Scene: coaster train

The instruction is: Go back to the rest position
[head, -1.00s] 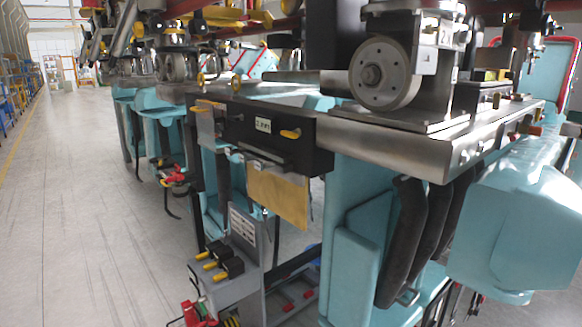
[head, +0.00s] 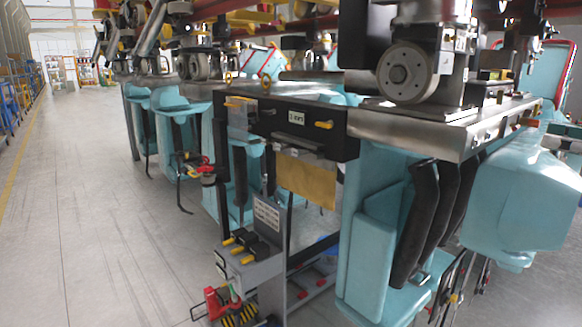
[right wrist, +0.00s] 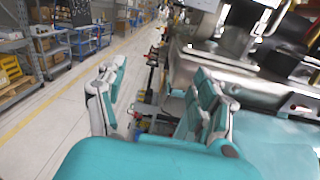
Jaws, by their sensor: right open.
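My right gripper (right wrist: 157,95) shows in the right wrist view. Its teal and grey fingers stand apart on either side, with nothing held between them. In the head view I cannot clearly make it out against the teal parts. My left gripper is not in view. The coaster train fills the middle and right of the head view, with a grey wheel (head: 408,74) on a steel deck (head: 420,125) and a black panel (head: 300,124) below. Teal seats and black padded restraints (head: 415,225) hang under the deck.
A grey stand (head: 262,270) with black and yellow handles is low in the middle. A red tool (head: 215,302) is beside it. Open floor (head: 90,220) lies to the left. In the right wrist view, shelving (right wrist: 70,45) stands beyond a yellow floor line.

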